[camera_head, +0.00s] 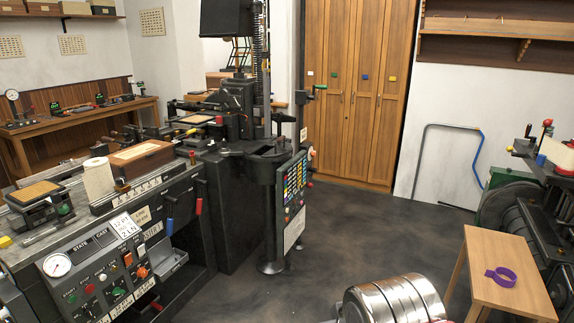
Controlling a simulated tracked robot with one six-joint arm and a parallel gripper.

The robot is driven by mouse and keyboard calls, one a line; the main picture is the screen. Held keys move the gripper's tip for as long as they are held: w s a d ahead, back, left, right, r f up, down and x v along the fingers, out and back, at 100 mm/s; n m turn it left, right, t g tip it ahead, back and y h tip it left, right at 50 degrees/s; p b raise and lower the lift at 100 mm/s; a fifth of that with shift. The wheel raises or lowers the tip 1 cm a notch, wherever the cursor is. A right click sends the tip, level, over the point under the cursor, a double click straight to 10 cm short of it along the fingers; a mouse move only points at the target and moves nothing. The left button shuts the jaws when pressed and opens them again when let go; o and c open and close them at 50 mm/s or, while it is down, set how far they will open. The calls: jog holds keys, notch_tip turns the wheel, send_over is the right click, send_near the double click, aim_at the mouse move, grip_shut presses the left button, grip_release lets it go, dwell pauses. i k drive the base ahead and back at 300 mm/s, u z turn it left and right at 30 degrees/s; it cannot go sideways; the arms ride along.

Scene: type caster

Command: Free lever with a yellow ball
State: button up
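I cannot make out a lever with a yellow ball for certain. A small yellow piece (5,241) shows at the far left edge, but I cannot tell whether it belongs to a lever. The dark type caster machine (237,180) fills the left and middle. Its front carries a lever with a red grip (198,206) and one with a blue grip (169,227). A lever with a green knob (320,87) stands by its tall column. A red-knobbed lever (547,123) is on the machine at right. My gripper is not in view.
Wooden cabinets (355,100) and a blue-and-grey frame (424,135) stand at the back. Dark floor (370,225) is clear between the machines. A shiny ribbed cylinder fills the bottom edge, possibly mine.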

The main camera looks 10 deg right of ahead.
aim_at(509, 149)
jog(key=z, duration=0.25)
jog(key=i, duration=1.65)
jog(key=z, duration=0.85)
jog(key=i, duration=0.6)
jog(key=z, duration=0.85)
jog(key=i, duration=1.35)
jog(key=u, duration=0.6)
jog(key=i, duration=0.7)
jog(key=u, duration=0.15)
